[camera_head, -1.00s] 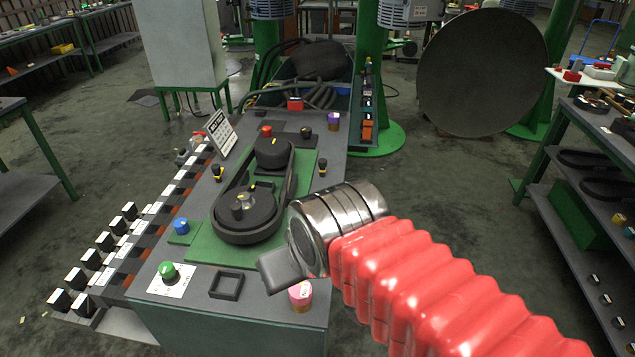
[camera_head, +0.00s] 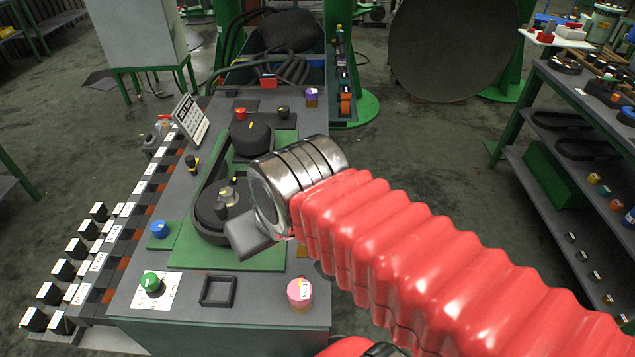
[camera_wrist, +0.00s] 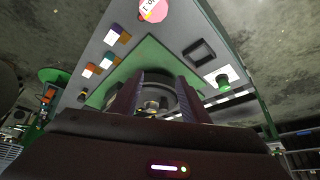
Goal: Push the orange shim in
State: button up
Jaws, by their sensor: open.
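My gripper (camera_head: 238,238) is low over the front right part of the bench, in front of the lower pulley in the head view. In the wrist view its two fingers (camera_wrist: 155,88) are apart with nothing held, and the dark pulley wheel (camera_wrist: 155,97) shows between them. Small blocks with orange faces sit on the grey bench top at the left of the wrist view, one orange and white (camera_wrist: 90,70), another purple and orange (camera_wrist: 116,34). I cannot tell which is the orange shim. In the head view my arm covers that area.
The belt drive with two pulleys sits on a green plate (camera_head: 185,255). A pink-topped cylinder (camera_head: 300,292), a black square frame (camera_head: 218,290) and a green knob (camera_head: 150,282) stand along the front edge. A shelf of parts (camera_head: 560,100) is at the right.

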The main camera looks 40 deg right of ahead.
jog(key=shift+o, duration=0.8)
jog(key=shift+w+d+r+m, duration=0.1)
jog(key=shift+w+d+m, duration=0.15)
jog(key=shift+m, duration=0.15)
jog(key=w+d+m, duration=0.1)
jog(key=m, duration=0.1)
jog(key=w+d+r+m+g, duration=0.1)
jog(key=w+d+m, duration=0.1)
jog(key=m, duration=0.1)
jog(key=w+d+m, duration=0.2)
jog(key=shift+d+r+m+g, duration=0.2)
jog(key=shift+r+m+g, duration=0.1)
jog(key=shift+r+g, duration=0.1)
jog(key=w+d+m+y, duration=0.1)
jog(key=w+d+m, duration=0.1)
jog(key=d+m, duration=0.3)
jog(key=w+d+f+m+y, duration=0.1)
jog(key=w+d+m, duration=0.1)
jog(key=d+m, duration=0.4)
jog(key=w+d+m+g+y, duration=0.1)
jog(key=w+d+m, duration=0.1)
jog(key=d+m, duration=0.3)
jog(key=shift+w+d+f+m+y, duration=0.1)
jog(key=shift+w+d+m, duration=0.05)
jog(key=shift+d, duration=0.6)
jog(key=shift+w+d+f+m+y, duration=0.1)
jog(key=shift+d, duration=0.7)
jog(key=shift+w+d+f+m+y, duration=0.1)
jog(key=shift+w+d+m, duration=0.05)
jog(key=shift+d, duration=0.6)
